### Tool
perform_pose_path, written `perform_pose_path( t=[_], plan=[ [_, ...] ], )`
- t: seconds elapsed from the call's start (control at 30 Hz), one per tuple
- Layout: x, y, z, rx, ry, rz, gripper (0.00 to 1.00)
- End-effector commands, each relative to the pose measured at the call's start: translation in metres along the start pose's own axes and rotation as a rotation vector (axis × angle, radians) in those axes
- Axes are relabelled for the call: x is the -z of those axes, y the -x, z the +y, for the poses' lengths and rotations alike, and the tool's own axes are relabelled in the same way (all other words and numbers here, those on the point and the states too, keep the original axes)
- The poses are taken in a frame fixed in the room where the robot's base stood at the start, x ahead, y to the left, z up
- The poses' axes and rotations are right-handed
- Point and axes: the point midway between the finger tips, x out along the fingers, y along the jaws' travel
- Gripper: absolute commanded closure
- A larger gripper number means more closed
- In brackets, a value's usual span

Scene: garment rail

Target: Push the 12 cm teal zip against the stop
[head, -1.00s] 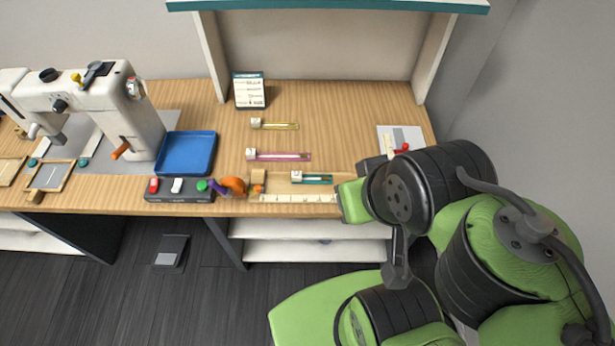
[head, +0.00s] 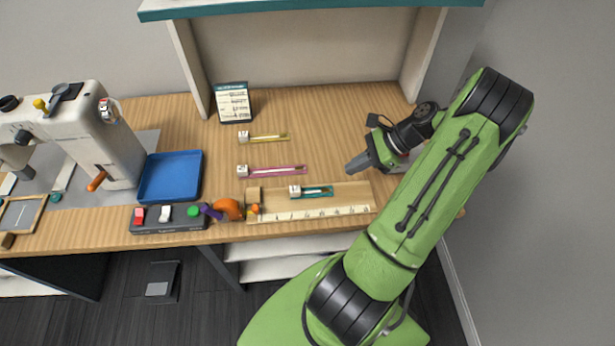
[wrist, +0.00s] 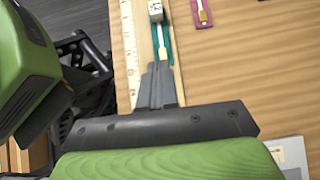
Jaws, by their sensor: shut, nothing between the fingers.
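The teal zip (head: 318,191) lies in the wooden measuring tray (head: 355,196), with a white numbered tag (head: 295,190) at its left end. The stop, a wooden block (head: 253,193), stands at the tray's left end, with a gap between it and the tag. My gripper (head: 351,168) is shut and empty, right of the zip and pointing down. In the wrist view, the shut fingertips (wrist: 160,68) appear in line with the near end of the teal zip (wrist: 164,42). Whether they touch it I cannot tell. The stop is out of the wrist view.
A pink zip (head: 275,170) and a yellow zip (head: 265,138) lie behind the tray. An orange and purple object (head: 228,209) sits beside the stop. A blue tray (head: 170,177) and a sewing machine (head: 80,130) stand left. The table behind the tray is mostly clear.

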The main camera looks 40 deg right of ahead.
Motion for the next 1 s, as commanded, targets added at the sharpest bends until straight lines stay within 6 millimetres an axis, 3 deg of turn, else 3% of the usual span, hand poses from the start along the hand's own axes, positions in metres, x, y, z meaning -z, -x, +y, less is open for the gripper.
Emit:
perform_pose_path(
  t=[0.5, 0.7, 1.0],
  plan=[
    [-0.004, -0.106, 0.001, -0.007, 0.007, 0.003, 1.00],
    [-0.025, -0.123, 0.001, -0.004, 0.007, 0.004, 1.00],
    [-0.029, -0.125, 0.001, -0.004, 0.004, 0.004, 1.00]
  ],
)
